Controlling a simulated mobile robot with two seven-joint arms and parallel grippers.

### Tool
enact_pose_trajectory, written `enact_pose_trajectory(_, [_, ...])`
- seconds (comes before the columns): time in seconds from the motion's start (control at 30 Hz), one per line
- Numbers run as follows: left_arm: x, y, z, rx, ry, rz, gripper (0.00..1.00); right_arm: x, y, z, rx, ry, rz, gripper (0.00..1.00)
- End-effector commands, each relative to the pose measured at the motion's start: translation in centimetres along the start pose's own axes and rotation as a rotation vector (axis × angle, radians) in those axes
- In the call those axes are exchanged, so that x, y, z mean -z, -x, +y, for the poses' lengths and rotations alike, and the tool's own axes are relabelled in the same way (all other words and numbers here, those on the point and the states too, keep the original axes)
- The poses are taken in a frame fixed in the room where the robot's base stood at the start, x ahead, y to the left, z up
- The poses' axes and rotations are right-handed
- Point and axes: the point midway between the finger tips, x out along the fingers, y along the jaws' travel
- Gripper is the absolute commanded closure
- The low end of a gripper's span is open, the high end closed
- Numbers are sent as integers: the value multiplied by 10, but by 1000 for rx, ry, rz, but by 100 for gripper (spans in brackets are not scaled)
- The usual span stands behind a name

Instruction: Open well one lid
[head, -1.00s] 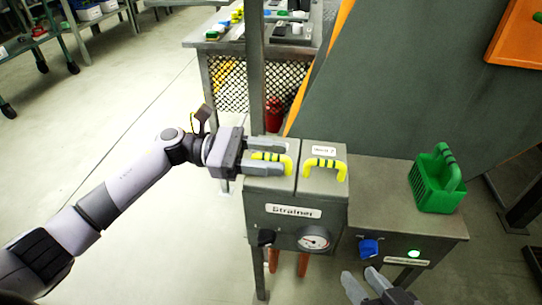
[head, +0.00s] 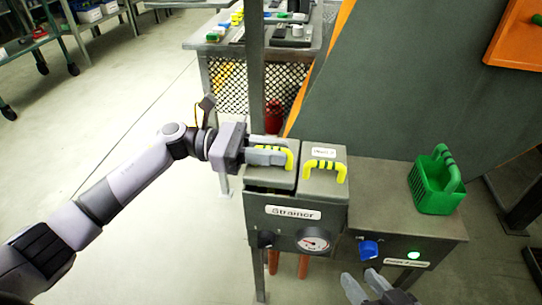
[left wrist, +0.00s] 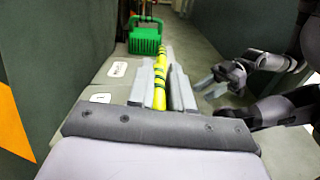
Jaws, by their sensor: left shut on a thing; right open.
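The strainer box (head: 322,215) has two grey lids side by side, each with a yellow, dark-striped handle. My left gripper (head: 283,157) is shut on the left lid's handle (head: 291,158). The left wrist view shows the handle (left wrist: 160,85) between its two fingers. The left lid (head: 268,180) sits slightly raised at its front edge, with a dark gap under it. The well's inside is hidden. The right lid (head: 322,188) is closed, its handle (head: 326,165) free and a small label behind it. My right gripper (head: 365,286) is open and empty at the lower edge.
A green basket (head: 437,182) stands on the grey bench (head: 385,190) to the right. A gauge (head: 313,240), a blue knob (head: 369,249) and a lit green button (head: 413,253) are on the front. A post (head: 256,70) rises behind the left lid.

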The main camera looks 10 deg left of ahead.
Motion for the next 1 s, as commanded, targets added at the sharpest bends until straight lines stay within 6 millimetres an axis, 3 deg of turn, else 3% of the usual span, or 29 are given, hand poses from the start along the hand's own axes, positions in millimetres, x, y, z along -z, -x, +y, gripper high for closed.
enact_pose_trajectory(0.6, [-34, 2, 42, -11, 412, 0, 100, -3, -1, 0, 6, -11, 0, 57])
enact_pose_trajectory(1.0, [-37, 2, 50, -10, 498, 0, 100, -1, -3, -1, 11, -14, 5, 57])
